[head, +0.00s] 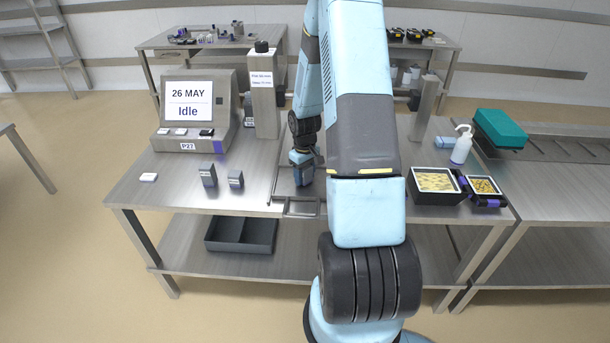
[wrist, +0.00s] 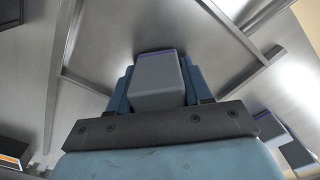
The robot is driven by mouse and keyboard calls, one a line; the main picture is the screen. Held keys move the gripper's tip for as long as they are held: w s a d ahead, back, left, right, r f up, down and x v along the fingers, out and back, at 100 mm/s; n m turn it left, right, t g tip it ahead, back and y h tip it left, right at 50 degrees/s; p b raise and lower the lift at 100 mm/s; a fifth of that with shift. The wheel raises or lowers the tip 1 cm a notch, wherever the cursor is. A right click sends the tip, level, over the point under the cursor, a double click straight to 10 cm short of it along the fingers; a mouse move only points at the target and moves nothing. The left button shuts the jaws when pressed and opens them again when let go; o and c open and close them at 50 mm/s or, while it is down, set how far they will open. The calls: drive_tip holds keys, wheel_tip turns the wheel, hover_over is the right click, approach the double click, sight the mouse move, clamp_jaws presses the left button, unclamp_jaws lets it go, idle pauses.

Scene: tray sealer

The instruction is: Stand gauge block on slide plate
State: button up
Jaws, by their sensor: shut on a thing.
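My gripper (wrist: 158,85) is shut on a grey gauge block (wrist: 157,82) with a purple edge, held between its blue fingers in the wrist view. In the head view my gripper (head: 303,172) is low over the middle of the bench; the block cannot be told apart from the fingers there. A bare metal plate (wrist: 125,25), which looks like the slide plate, lies beneath it, bordered by metal bars. Whether the block touches the plate is hidden. Its frame shows partly in the head view (head: 290,190).
Two dark grey blocks (head: 208,175) (head: 236,180) stand left of my gripper. A white piece (head: 148,177) and a display (head: 190,105) reading "Idle" are farther left. A black tray holder (head: 437,198) and a spray bottle (head: 461,145) stand right. A post (head: 264,95) stands behind.

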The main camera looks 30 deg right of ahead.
drive_tip(key=shift+f, duration=0.2)
idle(0.5)
drive_tip(key=o, duration=1.2)
drive_tip(key=shift+c, duration=1.4)
drive_tip(key=shift+r, duration=0.15)
drive_tip(key=shift+r, duration=3.4)
